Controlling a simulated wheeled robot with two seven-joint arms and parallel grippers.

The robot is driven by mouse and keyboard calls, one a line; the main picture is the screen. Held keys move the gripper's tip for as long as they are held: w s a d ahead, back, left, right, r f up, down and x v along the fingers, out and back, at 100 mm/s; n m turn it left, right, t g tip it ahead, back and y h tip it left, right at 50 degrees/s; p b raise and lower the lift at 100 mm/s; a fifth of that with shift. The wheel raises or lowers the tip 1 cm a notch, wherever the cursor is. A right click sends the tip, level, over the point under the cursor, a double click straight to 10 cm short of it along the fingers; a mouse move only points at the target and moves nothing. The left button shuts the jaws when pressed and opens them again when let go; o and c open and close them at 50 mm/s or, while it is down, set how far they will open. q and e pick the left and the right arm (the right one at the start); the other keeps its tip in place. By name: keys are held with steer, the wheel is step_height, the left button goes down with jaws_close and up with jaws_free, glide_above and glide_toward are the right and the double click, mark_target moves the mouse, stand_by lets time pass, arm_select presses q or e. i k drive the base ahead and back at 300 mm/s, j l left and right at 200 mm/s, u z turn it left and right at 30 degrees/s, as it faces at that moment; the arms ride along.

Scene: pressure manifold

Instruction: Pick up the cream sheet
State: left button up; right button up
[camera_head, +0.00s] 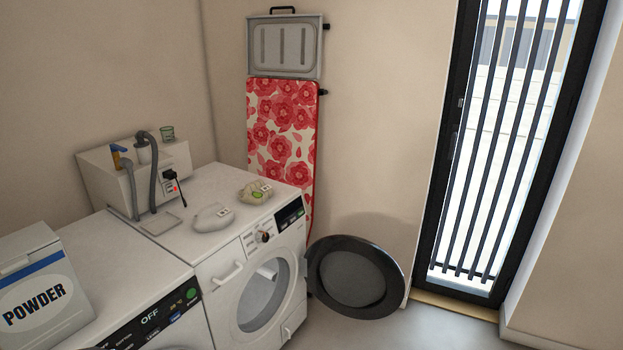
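Two small crumpled cloths lie on top of the right-hand white washing machine. One is a cream cloth with a green patch and a pale tag (256,192), near the back right edge of the top. The other is a plain off-white cloth with a pale tag (210,218), nearer the front and to the left. I cannot tell for sure which one is the cream sheet. The two cloths lie apart from each other. Neither of my grippers is in view.
The right-hand washing machine (225,269) has its round dark door (355,277) swung open to the right. A powder box (37,290) stands on the left machine (110,262). A white box with hoses (108,172) stands at the back. A floral ironing board (283,123) hangs behind.

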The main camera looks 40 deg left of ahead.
mark_target(256, 193)
steer(key=i+u, duration=0.15)
steer(key=i, duration=0.3)
steer(key=i+l+u, duration=0.2)
steer(key=i, duration=0.25)
steer(key=i+l+u, duration=0.15)
steer(key=i, duration=0.3)
steer(key=i+l+u, duration=0.2)
steer(key=i, duration=0.25)
